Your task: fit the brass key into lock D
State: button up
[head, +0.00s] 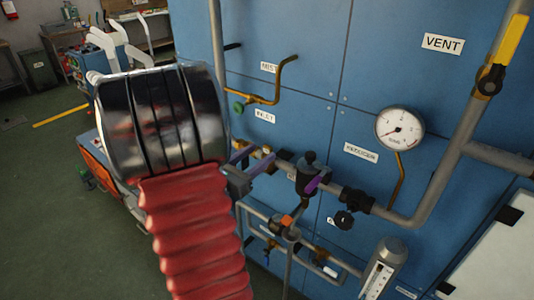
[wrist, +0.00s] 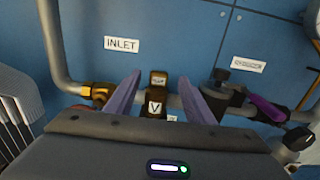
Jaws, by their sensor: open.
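My gripper (head: 262,151) is open in front of the pipe run on the blue panel. In the wrist view its two purple fingers (wrist: 159,78) stand on either side of a small brass-coloured block carrying a white tag marked V (wrist: 155,107). The block sits between the fingers with a gap on each side; I cannot tell how far it is in depth. I cannot make out a brass key for certain, and no label reading D is legible. The gripper body hides whatever is below the block.
A black valve with a purple lever (head: 316,184) is right of my gripper, also seen in the wrist view (wrist: 262,107). A brass fitting (wrist: 97,92) is left. A gauge (head: 399,130) and yellow-handled valve (head: 508,42) are farther right. Lower pipes (head: 290,235) run beneath.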

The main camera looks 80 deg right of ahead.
aim_at(266, 147)
dwell(0.3)
jog(key=shift+x, duration=2.65)
jog(key=shift+w, duration=0.1)
jog(key=c, duration=1.2)
jog(key=shift+o, duration=0.2)
jog(key=shift+r, duration=0.2)
